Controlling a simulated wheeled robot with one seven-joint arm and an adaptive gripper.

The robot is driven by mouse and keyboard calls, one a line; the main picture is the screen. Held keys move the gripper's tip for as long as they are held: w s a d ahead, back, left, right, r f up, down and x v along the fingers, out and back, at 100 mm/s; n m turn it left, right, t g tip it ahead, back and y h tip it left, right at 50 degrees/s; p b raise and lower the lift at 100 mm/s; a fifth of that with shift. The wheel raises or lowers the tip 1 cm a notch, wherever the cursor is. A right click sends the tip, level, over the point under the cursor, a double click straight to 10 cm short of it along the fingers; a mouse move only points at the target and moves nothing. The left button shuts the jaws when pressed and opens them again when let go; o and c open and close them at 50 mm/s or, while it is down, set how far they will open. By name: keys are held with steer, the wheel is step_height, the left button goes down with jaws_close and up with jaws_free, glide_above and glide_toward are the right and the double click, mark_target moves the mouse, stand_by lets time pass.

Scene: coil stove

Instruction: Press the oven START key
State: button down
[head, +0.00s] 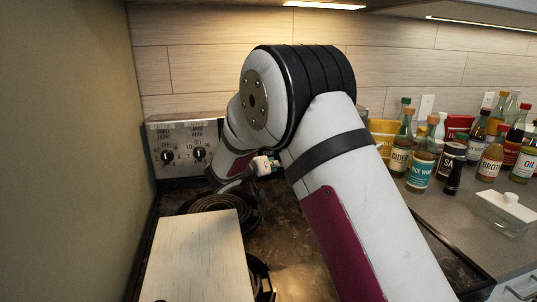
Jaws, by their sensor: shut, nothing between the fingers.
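The stove's control panel (182,132) stands upright at the back of the cooktop, with two dark knobs, a left one (166,156) and a right one (199,153), on its left part. My arm covers the middle of the panel. I cannot see the oven START key; that stretch of the panel is hidden behind my arm. My arm reaches from the lower right, bends in front of the wall and comes down toward the panel.
A pale board (196,262) lies over the left front of the cooktop. A coil burner (212,203) sits behind it. Several bottles, such as a teal-labelled one (420,170), and a glass butter dish (505,212) stand on the right counter. A wall closes the left side.

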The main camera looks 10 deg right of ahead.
steer(key=w+b, duration=0.2)
steer(key=shift+w, duration=0.35)
steer(key=shift+w+b, duration=0.85)
steer(key=shift+b, duration=0.55)
stand_by(1.9)
stand_by(0.3)
steer(key=shift+s+b, duration=0.6)
steer(key=shift+s, duration=0.3)
steer(key=s+b, duration=0.3)
steer(key=s, duration=0.2)
